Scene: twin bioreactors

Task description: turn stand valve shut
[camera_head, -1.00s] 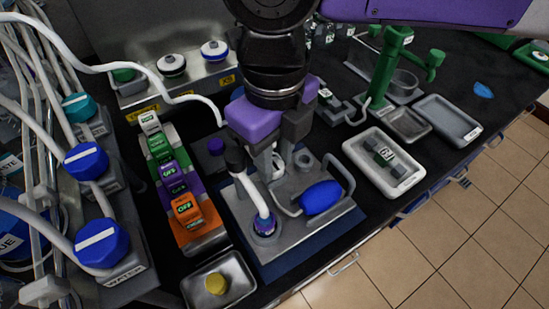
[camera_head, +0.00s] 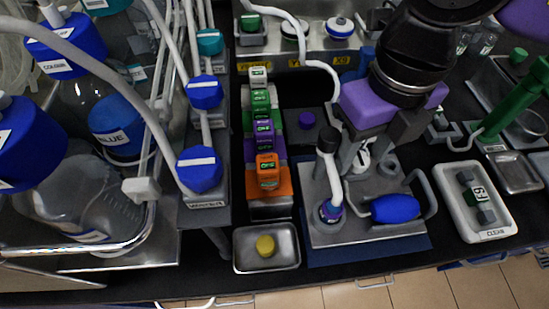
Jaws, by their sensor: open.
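A grey metal stand plate (camera_head: 350,235) lies on a dark blue mat, right of centre. It carries a white tube (camera_head: 334,190) with a black top and a purple-blue collar, and a blue rounded knob (camera_head: 395,208) beside a bent grey bar. A small white part (camera_head: 362,160) shows at the back of the plate, partly covered by my gripper. I cannot tell for sure which of these is the stand valve. My gripper (camera_head: 374,150), with a purple body and dark grey fingers, is open above the back of the plate. Its fingers are spread, and contact cannot be judged.
A row of coloured switch blocks (camera_head: 263,145) stands left of the plate. A metal tray (camera_head: 242,258) with a yellow knob (camera_head: 265,246) is in front. Blue-capped valves (camera_head: 200,169) and bottles crowd the left. A white tray (camera_head: 451,217) lies at the right.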

